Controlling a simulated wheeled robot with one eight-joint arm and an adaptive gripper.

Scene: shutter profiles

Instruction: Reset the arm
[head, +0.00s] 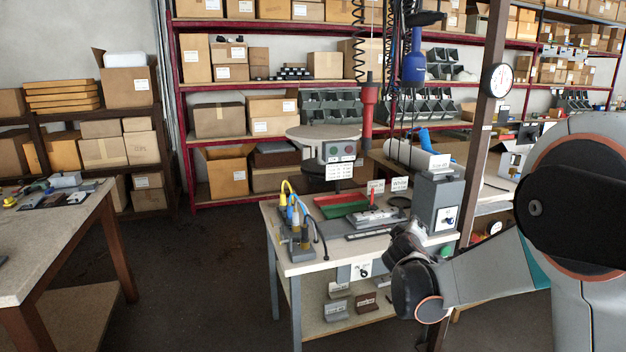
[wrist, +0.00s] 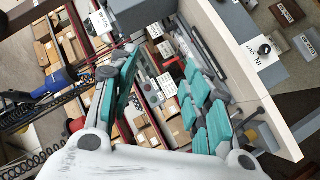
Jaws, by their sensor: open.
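My gripper (wrist: 160,62) is open in the wrist view, with its two teal-padded fingers spread apart and nothing visible between them. In the head view my arm comes in from the right and bends at a dark joint by the workbench's front right corner. The gripper's fingers cannot be made out clearly there. The workbench (head: 305,262) has a pale top; its edge also shows at the right of the wrist view (wrist: 262,108).
On the workbench are a red-and-green tray (head: 340,204), a grey box machine (head: 440,205) and upright tools with coloured cables (head: 298,235). A red tool (head: 369,105) and a blue tool (head: 414,66) hang above. Another table (head: 45,250) stands left; floor between is clear.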

